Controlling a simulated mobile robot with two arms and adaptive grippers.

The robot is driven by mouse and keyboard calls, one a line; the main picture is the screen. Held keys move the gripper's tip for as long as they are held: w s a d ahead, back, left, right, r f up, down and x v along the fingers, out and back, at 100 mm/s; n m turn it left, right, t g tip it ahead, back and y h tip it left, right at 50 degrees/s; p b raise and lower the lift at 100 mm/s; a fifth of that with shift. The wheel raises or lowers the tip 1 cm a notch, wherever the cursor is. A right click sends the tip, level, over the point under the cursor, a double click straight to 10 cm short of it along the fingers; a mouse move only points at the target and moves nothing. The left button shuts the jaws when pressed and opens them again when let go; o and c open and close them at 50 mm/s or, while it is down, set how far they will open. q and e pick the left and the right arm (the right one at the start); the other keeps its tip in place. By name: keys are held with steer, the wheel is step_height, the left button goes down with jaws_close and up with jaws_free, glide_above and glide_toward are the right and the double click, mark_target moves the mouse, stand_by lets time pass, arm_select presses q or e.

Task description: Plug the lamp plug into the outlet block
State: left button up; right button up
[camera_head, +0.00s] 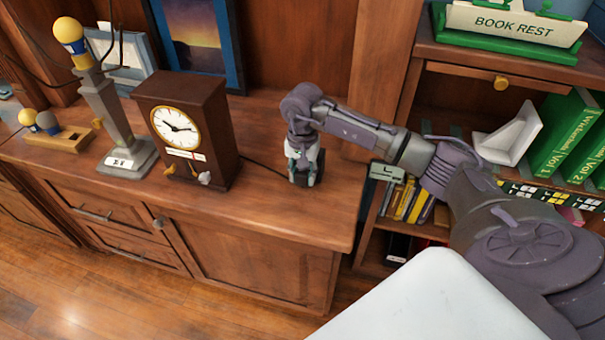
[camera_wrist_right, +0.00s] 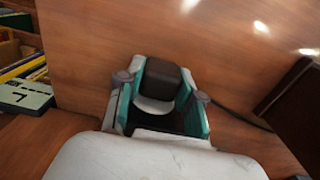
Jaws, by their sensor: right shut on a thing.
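My right gripper (camera_head: 304,172) is low over the right end of the cabinet top. In the right wrist view its teal fingers (camera_wrist_right: 160,108) are shut around a dark brown block (camera_wrist_right: 162,78). I cannot tell whether this is the lamp plug or part of the outlet block. A white rounded part (camera_wrist_right: 155,106) shows between the fingers. A dark cord (camera_head: 262,168) runs from behind the clock towards the gripper; the right wrist view also shows the cord (camera_wrist_right: 240,117). The grey lamp-like stand (camera_head: 106,115) with a yellow and blue top is at the left. My left gripper is not seen.
A brown clock (camera_head: 182,128) stands left of my right gripper. A wooden block with bulbs (camera_head: 60,138) lies farther left. A framed picture (camera_head: 198,40) leans behind. A bookcase (camera_head: 445,52) with green books (camera_head: 562,135) is at the right. The cabinet top's front right (camera_head: 290,215) is clear.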

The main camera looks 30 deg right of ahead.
stand_by(0.4)
steer(key=shift+w+d+b, duration=0.4)
steer(key=shift+d+b, duration=0.1)
steer(key=shift+b, duration=0.1)
stand_by(0.3)
steer(key=o, duration=1.2)
steer(key=shift+o, duration=0.2)
step_height(320, 180, up, 12)
